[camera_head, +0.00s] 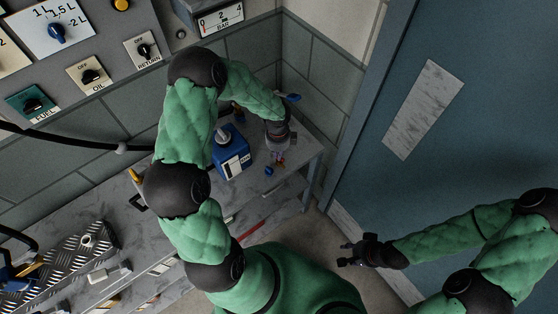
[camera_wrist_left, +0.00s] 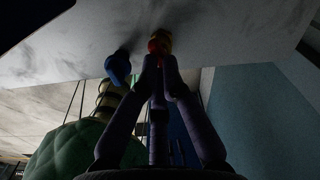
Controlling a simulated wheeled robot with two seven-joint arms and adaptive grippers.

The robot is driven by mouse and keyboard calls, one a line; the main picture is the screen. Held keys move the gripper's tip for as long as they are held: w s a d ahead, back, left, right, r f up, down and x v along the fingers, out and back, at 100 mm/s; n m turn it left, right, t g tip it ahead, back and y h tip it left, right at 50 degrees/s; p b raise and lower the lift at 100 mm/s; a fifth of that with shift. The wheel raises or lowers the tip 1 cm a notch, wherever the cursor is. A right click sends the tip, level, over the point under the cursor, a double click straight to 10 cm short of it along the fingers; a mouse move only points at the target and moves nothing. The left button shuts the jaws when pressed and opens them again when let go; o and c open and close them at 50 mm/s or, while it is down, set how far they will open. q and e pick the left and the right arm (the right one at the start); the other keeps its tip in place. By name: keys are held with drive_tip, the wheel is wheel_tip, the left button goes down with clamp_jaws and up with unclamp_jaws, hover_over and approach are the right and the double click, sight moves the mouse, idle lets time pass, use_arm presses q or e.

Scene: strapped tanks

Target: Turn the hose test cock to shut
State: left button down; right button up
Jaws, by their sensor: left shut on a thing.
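My left gripper (camera_head: 279,157) points down over the right end of the grey bench. In the left wrist view its fingertips (camera_wrist_left: 160,62) are shut on a small red and yellow piece (camera_wrist_left: 160,42); the fingers hide part of it. A small blue knob (camera_head: 269,170) is beside the fingertips; a blue knob also shows in the left wrist view (camera_wrist_left: 118,66). I cannot tell for certain which piece is the hose test cock or how its handle is turned. My right gripper (camera_head: 352,252) is open and empty, away from the bench near the door.
A blue tank (camera_head: 231,160) with a white label stands left of my left gripper. A blue handle (camera_head: 291,97) is near the wall behind. Labelled dials (camera_head: 90,74) line the wall. A blue door (camera_head: 470,130) is at right.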

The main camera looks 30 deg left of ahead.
use_arm(q)
drive_tip(key=shift+s+f, duration=0.15)
drive_tip(key=shift+f, duration=0.15)
drive_tip(key=shift+m+p, duration=1.25)
drive_tip(key=shift+m, duration=0.25)
drive_tip(key=c, duration=1.4)
unclamp_jaws()
drive_tip(key=shift+m, duration=0.3)
drive_tip(key=shift+o, duration=0.9)
drive_tip(key=shift+f, duration=0.15)
drive_tip(key=shift+r+p, duration=0.2)
drive_tip(key=shift+p, duration=0.1)
